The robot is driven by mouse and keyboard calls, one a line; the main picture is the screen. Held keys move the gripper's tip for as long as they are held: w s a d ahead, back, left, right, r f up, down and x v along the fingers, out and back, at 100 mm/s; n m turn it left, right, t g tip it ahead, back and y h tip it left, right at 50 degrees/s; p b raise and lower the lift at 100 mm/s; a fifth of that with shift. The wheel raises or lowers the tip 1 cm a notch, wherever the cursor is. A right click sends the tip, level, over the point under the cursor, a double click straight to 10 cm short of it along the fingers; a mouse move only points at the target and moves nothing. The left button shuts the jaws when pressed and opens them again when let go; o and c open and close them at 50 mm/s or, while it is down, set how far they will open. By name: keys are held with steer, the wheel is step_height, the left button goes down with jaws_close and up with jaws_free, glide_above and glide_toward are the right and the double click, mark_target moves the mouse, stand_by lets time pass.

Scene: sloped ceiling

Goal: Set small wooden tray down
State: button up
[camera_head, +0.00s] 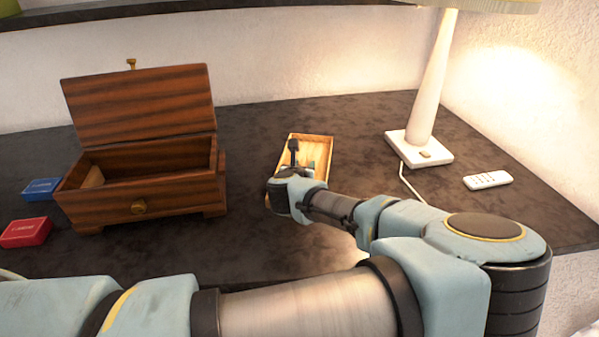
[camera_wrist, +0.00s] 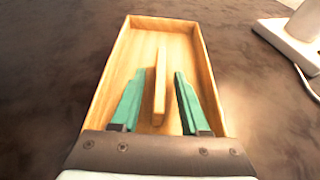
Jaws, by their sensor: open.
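The small wooden tray (camera_head: 318,143) is a light, shallow rectangular tray on the dark tabletop, between the wooden chest and the lamp. My gripper (camera_head: 296,168) is over its near part, and my wrist hides that part in the head view. In the wrist view the tray (camera_wrist: 203,75) has raised walls and a thin upright wooden divider (camera_wrist: 160,85) along its middle. My gripper's two green fingers (camera_wrist: 158,97) are open, one on each side of the divider, with a gap to it on both sides. The tray appears to rest flat on the table.
An open dark wooden chest (camera_head: 140,185) with a brass knob stands left. Bare table (camera_head: 248,130) lies between chest and tray.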

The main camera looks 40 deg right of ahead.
steer(key=b+v, duration=0.1)
steer(key=v, duration=0.9)
stand_by(0.4)
